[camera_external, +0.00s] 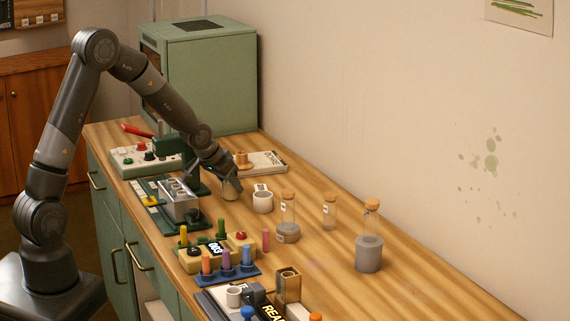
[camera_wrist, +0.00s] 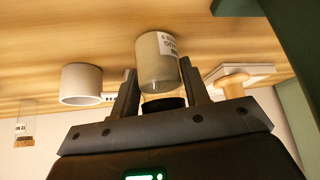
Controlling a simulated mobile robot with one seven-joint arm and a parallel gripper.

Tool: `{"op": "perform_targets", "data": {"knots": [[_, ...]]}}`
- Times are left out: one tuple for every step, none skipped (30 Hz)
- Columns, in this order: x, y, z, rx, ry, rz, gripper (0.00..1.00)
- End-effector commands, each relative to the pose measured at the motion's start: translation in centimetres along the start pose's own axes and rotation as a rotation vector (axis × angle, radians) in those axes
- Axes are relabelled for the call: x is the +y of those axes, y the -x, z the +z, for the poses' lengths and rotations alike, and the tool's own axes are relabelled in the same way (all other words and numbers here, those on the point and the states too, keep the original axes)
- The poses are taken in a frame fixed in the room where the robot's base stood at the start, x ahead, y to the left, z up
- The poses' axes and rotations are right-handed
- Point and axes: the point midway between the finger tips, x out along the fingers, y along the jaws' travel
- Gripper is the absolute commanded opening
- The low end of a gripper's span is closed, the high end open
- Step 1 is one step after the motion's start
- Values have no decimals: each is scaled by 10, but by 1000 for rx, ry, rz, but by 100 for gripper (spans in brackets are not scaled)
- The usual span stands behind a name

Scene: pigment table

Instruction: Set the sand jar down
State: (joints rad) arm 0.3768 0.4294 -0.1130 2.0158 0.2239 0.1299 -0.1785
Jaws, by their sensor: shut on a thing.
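My gripper (camera_external: 231,181) is at the far part of the wooden table. Its two dark fingers (camera_wrist: 158,95) are shut on a jar (camera_wrist: 157,62), which I take to be the sand jar. The jar is glassy, with beige-grey contents, a white label and a dark band at the end nearest my palm. It also shows small under my gripper in the outside view (camera_external: 230,194), partly hidden by the fingers. It is at or just above the tabletop (camera_external: 330,262); I cannot tell whether it touches.
A white cup (camera_external: 263,202) stands close to the right of the jar. Corked bottles (camera_external: 288,212) stand farther right. A metal rack (camera_external: 178,202) and colored pegs on a blue base (camera_external: 228,275) are to the left and front.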

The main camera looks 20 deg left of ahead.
Motion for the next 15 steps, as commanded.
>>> {"op": "perform_targets", "data": {"knots": [[0, -2, 1, -1, 0, 0, 17], [0, -2, 2, -1, 0, 0, 17], [0, -2, 1, -1, 0, 0, 45], [0, -2, 1, -1, 0, 0, 48], [0, -2, 1, -1, 0, 0, 50], [0, -2, 1, -1, 0, 0, 53], [0, -2, 1, -1, 0, 0, 56], [0, -2, 1, -1, 0, 0, 58], [0, -2, 1, -1, 0, 0, 62], [0, -2, 1, -1, 0, 0, 64], [0, -2, 1, -1, 0, 0, 64], [0, -2, 1, -1, 0, 0, 64], [0, -2, 1, -1, 0, 0, 64], [0, -2, 1, -1, 0, 0, 64], [0, -2, 1, -1, 0, 0, 64]]}}
